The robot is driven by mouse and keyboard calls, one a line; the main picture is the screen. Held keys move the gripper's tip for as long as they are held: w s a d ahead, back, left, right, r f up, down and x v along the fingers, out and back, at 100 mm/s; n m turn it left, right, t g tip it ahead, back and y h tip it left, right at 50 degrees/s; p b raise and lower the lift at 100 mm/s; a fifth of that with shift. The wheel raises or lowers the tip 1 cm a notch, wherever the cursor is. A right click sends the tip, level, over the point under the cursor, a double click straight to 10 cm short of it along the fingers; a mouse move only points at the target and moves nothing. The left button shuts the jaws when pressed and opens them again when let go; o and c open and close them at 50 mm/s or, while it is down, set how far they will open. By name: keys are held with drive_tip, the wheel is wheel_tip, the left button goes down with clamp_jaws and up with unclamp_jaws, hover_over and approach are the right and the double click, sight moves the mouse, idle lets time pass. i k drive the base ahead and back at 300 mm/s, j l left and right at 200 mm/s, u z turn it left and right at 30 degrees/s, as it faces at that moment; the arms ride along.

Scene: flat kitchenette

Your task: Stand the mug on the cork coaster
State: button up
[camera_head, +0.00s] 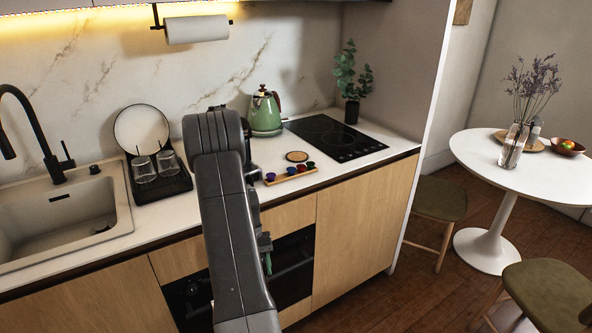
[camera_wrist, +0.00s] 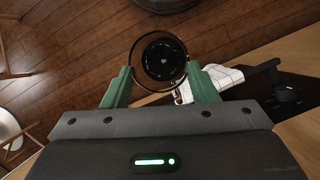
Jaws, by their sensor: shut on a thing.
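My gripper (camera_wrist: 160,82) shows two green fingers in the wrist view, shut on a dark round thing that I take to be the mug (camera_wrist: 158,60). I look along it and see its round rim and dark inside, with floor behind. In the head view a green fingertip of my gripper (camera_head: 267,263) shows beside my arm, in front of the oven and below the counter top. The mug is hidden there. A small round coaster (camera_head: 297,156) with a tan rim and darker middle lies on the counter, behind the pod tray, with nothing on it.
A wooden tray of coloured pods (camera_head: 290,174) lies in front of the coaster. A green kettle (camera_head: 265,112), a hob (camera_head: 335,137) and a rack with glasses (camera_head: 157,176) stand nearby. A checked towel (camera_wrist: 222,78) hangs close to the fingers. A round table (camera_head: 515,165) stands right.

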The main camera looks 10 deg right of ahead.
sight(301, 157)
drive_tip(key=k+j+u, duration=0.1)
drive_tip(key=k+u, duration=0.3)
drive_tip(key=l+u, duration=0.15)
drive_tip(key=u, duration=1.05)
drive_tip(key=l, duration=0.8)
drive_tip(key=k+l+u, duration=0.1)
drive_tip(key=l, duration=0.7)
